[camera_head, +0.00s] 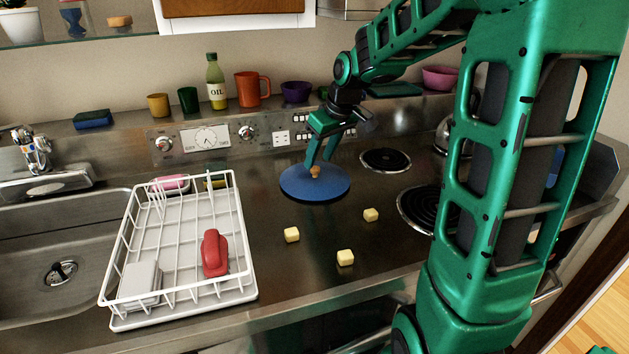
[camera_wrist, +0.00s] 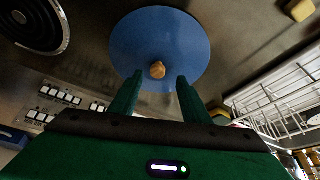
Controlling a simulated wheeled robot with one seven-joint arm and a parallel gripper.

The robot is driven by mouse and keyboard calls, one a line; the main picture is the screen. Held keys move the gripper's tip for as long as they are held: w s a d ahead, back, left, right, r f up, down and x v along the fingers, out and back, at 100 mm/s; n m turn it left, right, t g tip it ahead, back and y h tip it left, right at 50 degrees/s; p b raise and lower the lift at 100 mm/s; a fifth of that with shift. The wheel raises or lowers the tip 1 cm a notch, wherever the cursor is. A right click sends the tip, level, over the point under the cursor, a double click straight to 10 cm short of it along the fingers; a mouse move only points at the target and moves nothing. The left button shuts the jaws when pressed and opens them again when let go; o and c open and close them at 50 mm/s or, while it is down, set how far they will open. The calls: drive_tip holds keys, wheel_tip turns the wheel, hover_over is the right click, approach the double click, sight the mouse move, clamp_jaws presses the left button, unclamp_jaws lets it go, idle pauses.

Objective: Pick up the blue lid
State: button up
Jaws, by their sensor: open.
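The blue lid (camera_head: 316,188) is a flat round disc with a small orange-brown knob (camera_head: 315,171) at its middle. It lies on the steel counter between the dish rack and the coil burners. My gripper (camera_head: 319,158) is above the lid, its fingers pointing down close to the knob. In the wrist view the lid (camera_wrist: 160,30) fills the upper middle, and its knob (camera_wrist: 157,69) shows just ahead of the gap between the fingertips. My gripper (camera_wrist: 158,78) is open with nothing held. Whether a finger touches the knob I cannot tell.
A white dish rack (camera_head: 180,293) stands left, holding a red item (camera_head: 214,253). Small yellow cubes (camera_head: 345,257) lie in front of the lid. Coil burners (camera_head: 385,161) are to the right. An oil bottle (camera_head: 215,82) and an orange mug (camera_head: 250,90) stand on the back ledge.

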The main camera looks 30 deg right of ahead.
sight(315, 167)
drive_tip(key=x, duration=0.4)
drive_tip(key=shift+w+d, duration=0.1)
drive_tip(key=shift+d, duration=0.1)
drive_tip(key=shift+c, duration=0.3)
clamp_jaws()
drive_tip(key=shift+r, duration=0.2)
